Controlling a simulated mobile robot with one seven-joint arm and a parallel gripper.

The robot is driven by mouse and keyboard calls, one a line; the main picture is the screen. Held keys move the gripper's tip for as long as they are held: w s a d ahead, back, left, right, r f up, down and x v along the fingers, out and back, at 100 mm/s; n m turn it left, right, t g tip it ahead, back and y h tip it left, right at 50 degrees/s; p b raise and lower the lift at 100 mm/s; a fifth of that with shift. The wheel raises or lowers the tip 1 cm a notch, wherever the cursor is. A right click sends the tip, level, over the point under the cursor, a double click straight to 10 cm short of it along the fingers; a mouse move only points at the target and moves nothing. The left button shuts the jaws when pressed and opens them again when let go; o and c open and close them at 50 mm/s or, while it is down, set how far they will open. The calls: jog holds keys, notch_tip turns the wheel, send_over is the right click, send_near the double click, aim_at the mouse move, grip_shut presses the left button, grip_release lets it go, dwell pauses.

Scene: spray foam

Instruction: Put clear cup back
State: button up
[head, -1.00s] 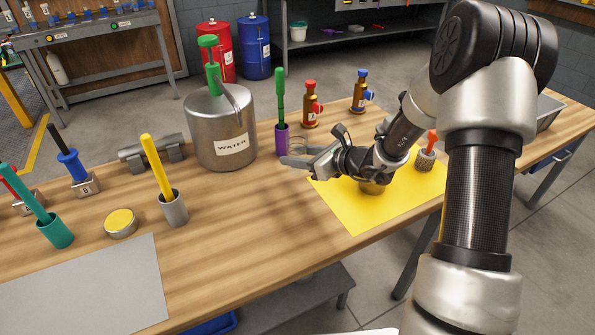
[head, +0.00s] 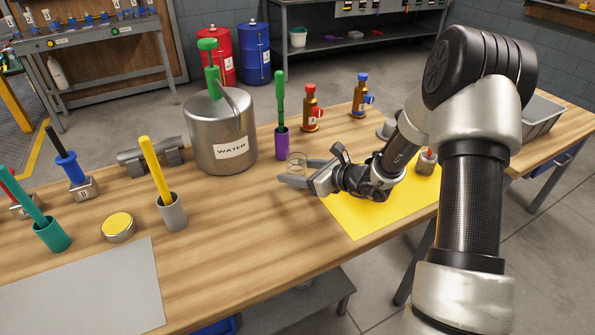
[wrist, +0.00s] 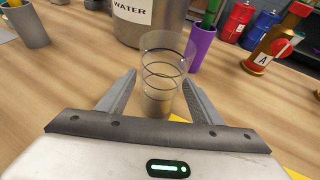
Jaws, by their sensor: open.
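The clear cup (wrist: 162,70) stands upright on the wooden table in the wrist view, with dark rings around its see-through wall. It also shows in the head view (head: 297,161), faint and just beyond the fingers, near the purple holder. My gripper (wrist: 162,92) is open, with one finger on each side of the cup's lower part in the picture. The fingers appear apart from the cup. In the head view my gripper (head: 292,172) is low over the table, at the left edge of the yellow mat (head: 372,208).
The steel water tank (head: 220,138) stands behind and left of the cup. The purple holder (head: 282,146) with a green stick is close behind it. A red-capped bottle (head: 311,110) and a blue-capped bottle (head: 359,98) stand farther back.

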jog(key=shift+r, duration=0.2)
jog(key=p+v, duration=0.2)
jog(key=v, duration=1)
